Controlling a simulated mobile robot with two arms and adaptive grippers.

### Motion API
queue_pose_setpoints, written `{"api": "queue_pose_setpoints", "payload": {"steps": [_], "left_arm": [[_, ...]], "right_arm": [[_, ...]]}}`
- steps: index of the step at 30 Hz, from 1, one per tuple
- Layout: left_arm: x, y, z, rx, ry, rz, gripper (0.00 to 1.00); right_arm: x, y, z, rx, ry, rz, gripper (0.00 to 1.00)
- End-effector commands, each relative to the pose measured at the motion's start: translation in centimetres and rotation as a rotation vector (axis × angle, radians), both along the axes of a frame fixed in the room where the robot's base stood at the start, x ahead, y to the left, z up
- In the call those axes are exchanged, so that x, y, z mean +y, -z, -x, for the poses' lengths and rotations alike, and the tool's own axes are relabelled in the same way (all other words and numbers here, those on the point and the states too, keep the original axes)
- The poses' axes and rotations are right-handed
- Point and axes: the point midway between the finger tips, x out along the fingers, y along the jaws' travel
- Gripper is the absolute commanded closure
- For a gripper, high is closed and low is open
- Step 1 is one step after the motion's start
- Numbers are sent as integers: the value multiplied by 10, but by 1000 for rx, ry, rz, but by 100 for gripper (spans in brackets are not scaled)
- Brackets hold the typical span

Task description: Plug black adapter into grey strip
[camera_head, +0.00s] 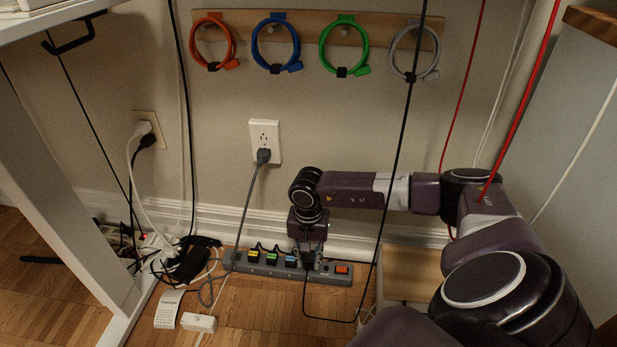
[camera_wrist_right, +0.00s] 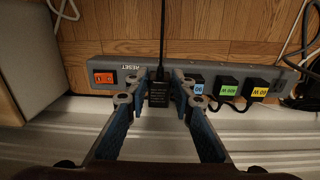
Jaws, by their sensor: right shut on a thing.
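The grey strip (camera_head: 330,278) lies on the floor along the baseboard, with an orange switch at its right end in the head view. It also shows across the right wrist view (camera_wrist_right: 128,73). My right gripper (camera_head: 307,262) reaches down over the strip near the switch. In the right wrist view my right gripper (camera_wrist_right: 158,92) is shut on the black adapter (camera_wrist_right: 159,95), with a finger on each side. The adapter's cord runs away across the strip. The adapter is at the strip, but its prongs are hidden, so I cannot tell whether it is seated. My left gripper is not in view.
Several black plugs with coloured labels, such as a yellow one (camera_head: 253,255), sit in the strip beside my right gripper. A wall outlet (camera_head: 265,141) holds a grey plug. Tangled cables (camera_head: 185,260) lie at the left. A wooden box (camera_head: 410,272) stands at the right.

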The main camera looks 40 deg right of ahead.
Motion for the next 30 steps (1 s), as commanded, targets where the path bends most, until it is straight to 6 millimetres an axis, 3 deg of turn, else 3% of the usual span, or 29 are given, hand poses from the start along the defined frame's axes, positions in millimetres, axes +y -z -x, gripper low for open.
{"api": "queue_pose_setpoints", "payload": {"steps": [21, 22, 27, 30], "left_arm": [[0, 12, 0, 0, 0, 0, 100], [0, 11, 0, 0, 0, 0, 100], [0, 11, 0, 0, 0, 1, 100], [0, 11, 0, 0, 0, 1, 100]], "right_arm": [[0, 18, 0, -1, -1, -1, 100], [0, 17, 0, -1, -1, -1, 74], [0, 17, 0, 0, -1, 0, 57], [0, 17, 0, 0, 0, 0, 57]]}}
